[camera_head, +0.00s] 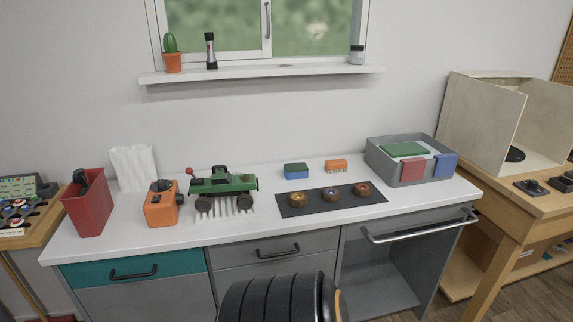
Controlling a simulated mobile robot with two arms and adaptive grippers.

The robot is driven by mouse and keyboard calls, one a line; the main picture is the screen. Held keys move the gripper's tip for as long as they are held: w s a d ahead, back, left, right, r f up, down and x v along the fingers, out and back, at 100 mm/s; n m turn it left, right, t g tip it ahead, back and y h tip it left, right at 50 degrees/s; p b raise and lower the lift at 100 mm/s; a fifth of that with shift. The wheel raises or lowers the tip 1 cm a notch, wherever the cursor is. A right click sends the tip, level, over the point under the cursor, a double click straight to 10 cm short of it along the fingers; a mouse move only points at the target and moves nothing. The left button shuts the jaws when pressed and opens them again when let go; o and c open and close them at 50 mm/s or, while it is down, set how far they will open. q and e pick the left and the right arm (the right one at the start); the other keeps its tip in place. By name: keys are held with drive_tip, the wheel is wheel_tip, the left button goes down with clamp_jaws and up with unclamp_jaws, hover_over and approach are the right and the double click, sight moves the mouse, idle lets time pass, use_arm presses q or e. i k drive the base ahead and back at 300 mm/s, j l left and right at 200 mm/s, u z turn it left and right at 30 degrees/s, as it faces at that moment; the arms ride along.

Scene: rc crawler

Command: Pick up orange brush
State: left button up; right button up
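The orange brush (336,163) lies at the back of the white countertop (290,229), orange back up with pale bristles along its lower edge. It stands behind a dark mat (322,207) and to the right of a green-and-blue block (296,170), apart from both. Nothing covers it. Neither of my grippers shows. A dark ribbed part of my own body (275,299) fills the bottom middle, in front of the drawers.
A green toy crawler (222,184) stands on a rack left of the mat. Three ring-shaped parts (331,193) lie on the mat. A grey bin (382,165) with colored items stands right of the brush. An orange box (160,210) and red container (88,210) stand left.

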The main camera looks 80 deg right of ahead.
sight(338, 166)
drive_tip(key=z, duration=3.1)
